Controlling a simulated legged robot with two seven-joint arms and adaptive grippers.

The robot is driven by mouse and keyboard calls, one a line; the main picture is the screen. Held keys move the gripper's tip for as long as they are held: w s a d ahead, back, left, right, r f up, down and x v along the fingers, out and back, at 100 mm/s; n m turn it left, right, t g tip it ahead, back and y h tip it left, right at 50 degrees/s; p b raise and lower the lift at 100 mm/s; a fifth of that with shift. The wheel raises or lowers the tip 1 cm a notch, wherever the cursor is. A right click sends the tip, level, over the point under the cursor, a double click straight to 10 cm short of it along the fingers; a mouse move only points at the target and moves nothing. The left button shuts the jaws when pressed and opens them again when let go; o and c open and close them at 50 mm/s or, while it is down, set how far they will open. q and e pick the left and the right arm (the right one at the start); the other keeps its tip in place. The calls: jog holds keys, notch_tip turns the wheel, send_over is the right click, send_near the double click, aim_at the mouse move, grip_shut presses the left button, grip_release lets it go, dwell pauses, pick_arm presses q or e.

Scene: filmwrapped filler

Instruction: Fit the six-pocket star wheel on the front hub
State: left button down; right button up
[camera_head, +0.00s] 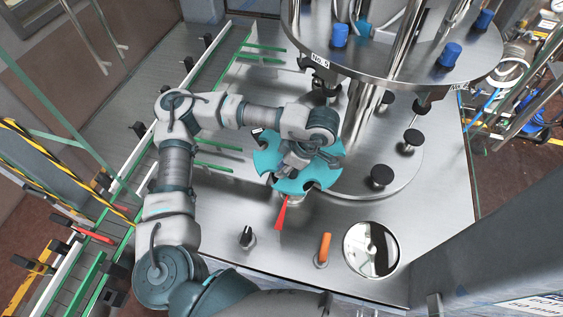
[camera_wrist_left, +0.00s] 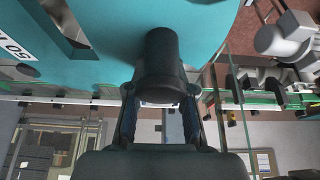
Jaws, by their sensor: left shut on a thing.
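The teal star wheel (camera_head: 318,175) with rounded pockets lies roughly flat over the steel deck, in front of the round filler platform. My left gripper (camera_head: 297,155) is above it, shut on a dark cylindrical grip that stands on the wheel. In the left wrist view, the wheel (camera_wrist_left: 110,25) fills the top, and the fingers (camera_wrist_left: 160,115) close on the dark grip (camera_wrist_left: 162,62). A piece of pale metal below the wheel's front edge may be the front hub; the wheel and gripper cover most of it. I cannot tell whether the wheel touches it. My right gripper is not in view.
A red pointer (camera_head: 281,213) stands just in front of the wheel. Nearer are a black knob (camera_head: 247,237), an orange handle (camera_head: 324,248) and a shiny round disc (camera_head: 371,249). Black-topped pedestals (camera_head: 381,176) stand right of the wheel, with green conveyor rails (camera_head: 213,143) at left.

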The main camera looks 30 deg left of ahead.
pick_arm(q)
jog(key=shift+d+r, duration=0.1)
jog(key=shift+r, duration=0.05)
jog(key=shift+w+a, duration=0.1)
jog(key=shift+a, duration=0.45)
jog(key=shift+a+f, duration=0.75)
jog(key=shift+f, duration=0.1)
jog(key=shift+f+b, duration=0.25)
jog(key=shift+b, duration=0.1)
jog(key=shift+d+f+b, duration=0.45)
jog(key=shift+d, duration=0.1)
jog(key=shift+d+f+b, duration=0.55)
jog(key=shift+f+b, duration=0.1)
jog(key=shift+f, duration=0.25)
jog(key=shift+a+f+b, duration=0.15)
jog(key=shift+f+b, duration=0.15)
jog(key=shift+b, duration=0.15)
jog(key=shift+a+f+b, duration=0.2)
jog(key=shift+f+b, duration=0.8)
jog(key=shift+f, duration=0.25)
jog(key=shift+a+f+b, duration=0.15)
jog(key=shift+f+b, duration=0.85)
jog(key=shift+f, duration=0.2)
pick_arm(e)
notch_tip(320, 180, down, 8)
